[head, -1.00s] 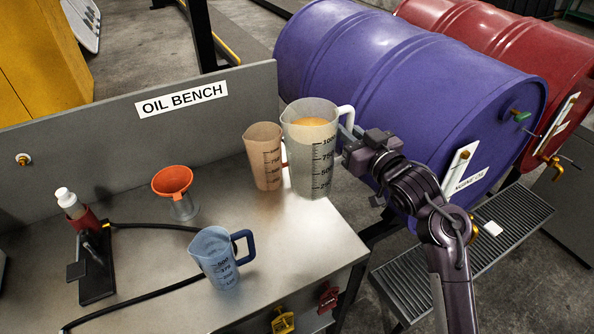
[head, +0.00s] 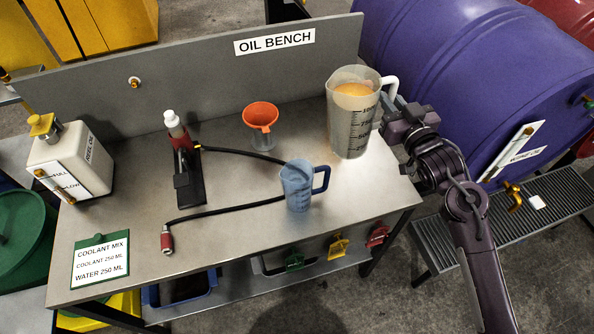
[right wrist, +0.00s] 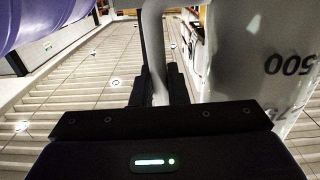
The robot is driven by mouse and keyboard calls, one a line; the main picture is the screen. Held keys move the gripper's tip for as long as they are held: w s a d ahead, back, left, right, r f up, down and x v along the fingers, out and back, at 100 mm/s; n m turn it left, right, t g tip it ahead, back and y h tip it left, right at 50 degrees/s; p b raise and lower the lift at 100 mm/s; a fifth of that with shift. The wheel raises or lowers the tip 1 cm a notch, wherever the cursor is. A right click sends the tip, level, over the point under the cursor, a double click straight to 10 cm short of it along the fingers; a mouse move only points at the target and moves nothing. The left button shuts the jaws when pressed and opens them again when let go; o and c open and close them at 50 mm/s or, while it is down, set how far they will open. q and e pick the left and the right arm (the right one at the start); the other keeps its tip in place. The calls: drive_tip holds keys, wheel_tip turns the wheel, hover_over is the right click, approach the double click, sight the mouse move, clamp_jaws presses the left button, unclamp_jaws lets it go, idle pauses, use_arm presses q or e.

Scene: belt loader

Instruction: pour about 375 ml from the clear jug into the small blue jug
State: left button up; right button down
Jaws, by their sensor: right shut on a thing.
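The clear jug (head: 345,125) is large and upright, with orange liquid inside and dark volume marks. My right gripper (head: 391,104) is shut on its white handle (head: 390,84) from the right. In the right wrist view the fingers (right wrist: 160,88) close around the handle (right wrist: 155,45), beside the jug wall (right wrist: 255,50). I cannot tell whether the jug's base touches the bench. The small blue jug (head: 297,188) stands upright on the bench, left of and nearer than the clear jug, its blue handle pointing right. Its contents cannot be made out. My left gripper is out of view.
An orange funnel (head: 260,114), a red-and-black stand with a bottle (head: 186,160) and a black hose (head: 235,206) are on the bench (head: 240,240). A white oil tank (head: 72,160) stands left. A blue drum (head: 460,70) is behind right. Bench front is mostly clear.

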drive_tip(key=shift+a+f+b, duration=0.1)
drive_tip(key=shift+f+b, duration=0.05)
drive_tip(key=shift+b, duration=0.15)
drive_tip(key=shift+a+f+n+b, duration=0.1)
drive_tip(key=shift+f+n+b, duration=0.05)
drive_tip(key=shift+n+b, duration=0.2)
drive_tip(key=shift+s+a+f+n+b, duration=0.15)
drive_tip(key=shift+a+f+n+b, duration=0.25)
drive_tip(key=shift+b, duration=0.4)
drive_tip(key=shift+a+r+n, duration=0.15)
drive_tip(key=shift+r+n, duration=0.15)
drive_tip(key=shift+n, duration=0.05)
drive_tip(key=shift+s+a+r+n, duration=0.3)
drive_tip(key=shift+a+r+n, duration=0.45)
drive_tip(key=shift+n, duration=0.15)
drive_tip(key=shift+s+a+r+n+b, duration=0.1)
drive_tip(key=shift+a+r+n+b, duration=0.1)
drive_tip(key=shift+r+n+b, duration=0.3)
drive_tip(key=shift+s+a+r+n+b, duration=0.1)
drive_tip(key=shift+a+r+n+b, duration=0.1)
drive_tip(key=shift+n+b, duration=0.45)
drive_tip(key=shift+s+a+r+n+b, duration=0.1)
drive_tip(key=shift+a+r+n+b, duration=0.1)
drive_tip(key=shift+n+b, duration=0.4)
drive_tip(key=shift+a+r+n+b, duration=0.1)
drive_tip(key=shift+a+n+b, duration=0.15)
drive_tip(key=shift+n, duration=0.5)
